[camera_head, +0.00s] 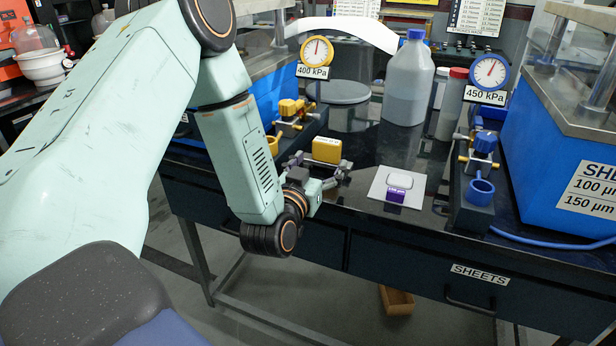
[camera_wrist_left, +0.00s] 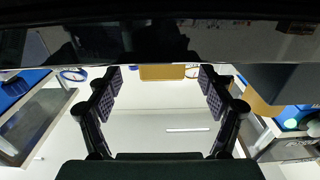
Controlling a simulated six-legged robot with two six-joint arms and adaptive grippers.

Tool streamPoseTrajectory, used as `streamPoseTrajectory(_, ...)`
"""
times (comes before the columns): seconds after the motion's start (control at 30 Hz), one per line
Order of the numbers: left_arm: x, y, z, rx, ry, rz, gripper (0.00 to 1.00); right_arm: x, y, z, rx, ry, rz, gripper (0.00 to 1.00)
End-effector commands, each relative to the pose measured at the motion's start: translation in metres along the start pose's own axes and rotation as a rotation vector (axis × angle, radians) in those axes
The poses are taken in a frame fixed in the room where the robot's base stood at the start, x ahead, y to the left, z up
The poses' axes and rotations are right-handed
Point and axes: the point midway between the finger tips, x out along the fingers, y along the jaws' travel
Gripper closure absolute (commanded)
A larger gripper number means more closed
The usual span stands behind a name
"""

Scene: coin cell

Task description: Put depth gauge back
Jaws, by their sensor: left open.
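A yellow block-like device (camera_head: 326,150), possibly the depth gauge, stands on the black bench top in the head view. It also shows in the left wrist view (camera_wrist_left: 162,72), at the top centre between the fingertips. My left gripper (camera_head: 320,171) is just in front of it, low over the bench's front edge. In the left wrist view its two fingers (camera_wrist_left: 158,86) are spread apart with nothing between them. A small purple item (camera_head: 397,194) sits on a white plate (camera_head: 380,186) to the right; I cannot tell what it is. My right gripper is not in view.
A yellow valve fitting (camera_head: 291,112) stands left behind the gripper. A blue valve fitting with a round cup (camera_head: 480,190) stands right. A blue-capped bottle (camera_head: 408,82) and a red-capped one (camera_head: 452,100) are behind. Bare bench shows between bottle and plate.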

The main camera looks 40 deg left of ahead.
Motion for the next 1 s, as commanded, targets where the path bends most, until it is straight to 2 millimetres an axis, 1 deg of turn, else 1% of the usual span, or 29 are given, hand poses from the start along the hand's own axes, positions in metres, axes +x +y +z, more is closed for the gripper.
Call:
streamPoseTrajectory(0.03, -0.012, 0.0, 0.0, -0.001, -0.006, -0.001, 0.19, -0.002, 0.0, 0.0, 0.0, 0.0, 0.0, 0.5)
streamPoseTrajectory(0.2, -0.045, 0.0, 0.001, -0.001, -0.005, -0.001, 0.19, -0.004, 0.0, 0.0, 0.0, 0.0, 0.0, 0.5)
streamPoseTrajectory(0.3, -0.06, 0.0, 0.001, -0.001, -0.004, 0.001, 0.19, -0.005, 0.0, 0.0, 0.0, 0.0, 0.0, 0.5)
streamPoseTrajectory(0.4, -0.07, 0.0, 0.001, 0.0, -0.004, 0.0, 0.19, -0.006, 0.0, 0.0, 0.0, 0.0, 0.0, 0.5)
streamPoseTrajectory(0.6, -0.078, 0.0, 0.0, 0.0, -0.001, -0.001, 0.19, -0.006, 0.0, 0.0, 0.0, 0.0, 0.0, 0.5)
streamPoseTrajectory(1.0, -0.077, 0.0, 0.0, 0.0, 0.0, 0.0, 0.19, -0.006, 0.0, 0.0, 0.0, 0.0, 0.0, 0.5)
